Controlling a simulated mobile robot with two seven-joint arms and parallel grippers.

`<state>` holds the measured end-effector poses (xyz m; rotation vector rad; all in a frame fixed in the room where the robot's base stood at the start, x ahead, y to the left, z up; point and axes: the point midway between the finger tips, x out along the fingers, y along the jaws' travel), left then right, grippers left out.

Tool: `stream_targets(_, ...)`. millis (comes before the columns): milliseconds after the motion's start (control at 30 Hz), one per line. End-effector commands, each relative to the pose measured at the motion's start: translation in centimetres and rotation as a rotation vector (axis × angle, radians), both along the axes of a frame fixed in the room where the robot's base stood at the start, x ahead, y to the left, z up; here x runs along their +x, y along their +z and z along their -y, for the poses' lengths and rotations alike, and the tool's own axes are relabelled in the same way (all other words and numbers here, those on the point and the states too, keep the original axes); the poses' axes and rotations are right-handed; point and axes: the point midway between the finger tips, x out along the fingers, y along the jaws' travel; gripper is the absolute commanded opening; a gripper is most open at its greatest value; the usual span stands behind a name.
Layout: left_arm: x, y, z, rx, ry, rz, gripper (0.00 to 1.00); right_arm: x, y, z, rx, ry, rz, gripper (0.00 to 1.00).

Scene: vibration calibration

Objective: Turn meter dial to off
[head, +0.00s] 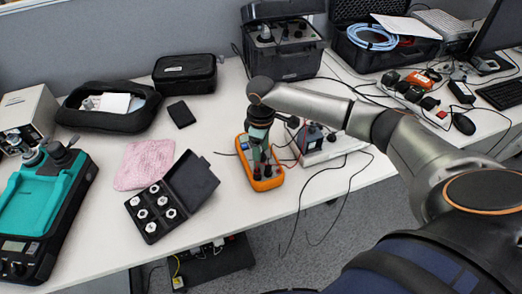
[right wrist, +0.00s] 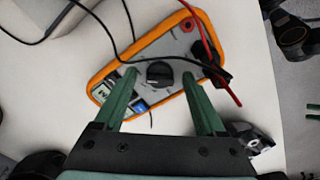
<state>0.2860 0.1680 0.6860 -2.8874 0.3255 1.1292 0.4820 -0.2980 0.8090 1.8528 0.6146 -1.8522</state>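The meter (head: 267,184) is an orange-framed multimeter lying on the white table in the head view. Its dark round dial (right wrist: 159,73) shows in the right wrist view, at the middle of the grey face. My right gripper (right wrist: 158,76) is open above the meter, one green finger on each side of the dial, with visible gaps. In the head view this gripper (head: 262,157) points down and hides the dial. Whether the fingertips touch the face cannot be told. Small green pieces at the right edge of the right wrist view may be my left gripper; the head view does not show it.
Red and black leads plug into the meter, and black cables hang over the table's front edge. An open black case (head: 158,212) with metal pieces and a pink cloth (head: 145,163) lie left of the meter. A small boxed device (head: 318,143) stands close on its right.

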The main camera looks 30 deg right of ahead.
Motion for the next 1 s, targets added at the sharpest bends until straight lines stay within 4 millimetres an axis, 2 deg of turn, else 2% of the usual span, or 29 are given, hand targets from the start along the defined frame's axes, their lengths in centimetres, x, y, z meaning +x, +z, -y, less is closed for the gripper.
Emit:
stream_targets(67, 0.01, 0.01, -0.01, 0.0, 0.0, 0.0, 0.57, 0.0, 0.01, -0.02, 0.0, 0.0, 0.0, 0.63)
stream_targets(600, 0.0, 0.0, -0.01, 0.0, 0.0, 0.0, 0.57, 0.01, 0.06, -0.02, 0.0, 0.0, 0.0, 0.02)
stream_targets(1000, -0.01, 0.7, -0.02, 0.0, 0.0, -0.001, 0.57, 0.01, 0.28, -0.04, 0.001, 0.037, -0.001, 0.0)
